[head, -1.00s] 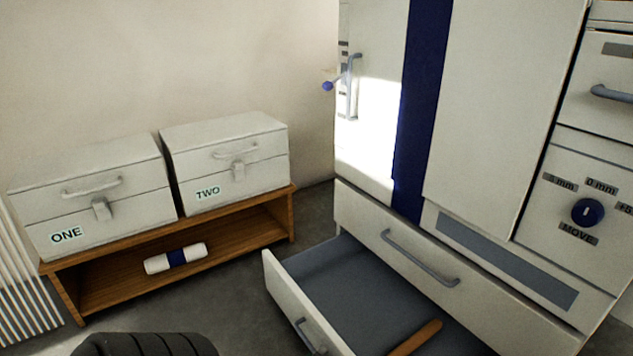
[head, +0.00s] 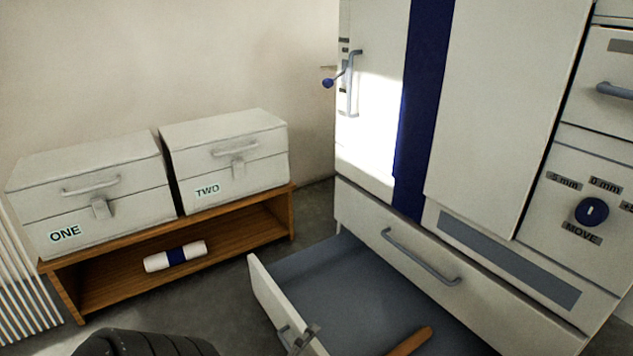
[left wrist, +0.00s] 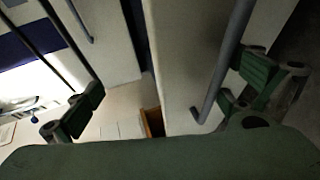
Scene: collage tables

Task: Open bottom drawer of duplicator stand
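The bottom drawer (head: 281,294) of the white duplicator stand (head: 480,110) is pulled out, showing its grey inside. Its front panel (left wrist: 176,50) and grey bar handle (left wrist: 226,65) show in the left wrist view. My left gripper (left wrist: 168,98) has its green-padded fingers wide apart, with the panel and handle seen between them. The right-hand finger is close beside the handle; contact is unclear. In the head view part of this gripper (head: 303,338) shows at the drawer's handle. My right gripper is out of view.
A brown wooden piece (head: 410,342) lies in the drawer. A shut drawer (head: 390,245) with a handle sits above it. At left, boxes ONE (head: 90,195) and TWO (head: 225,160) stand on a wooden shelf (head: 265,215) holding a white roll (head: 160,261). Grey floor lies between.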

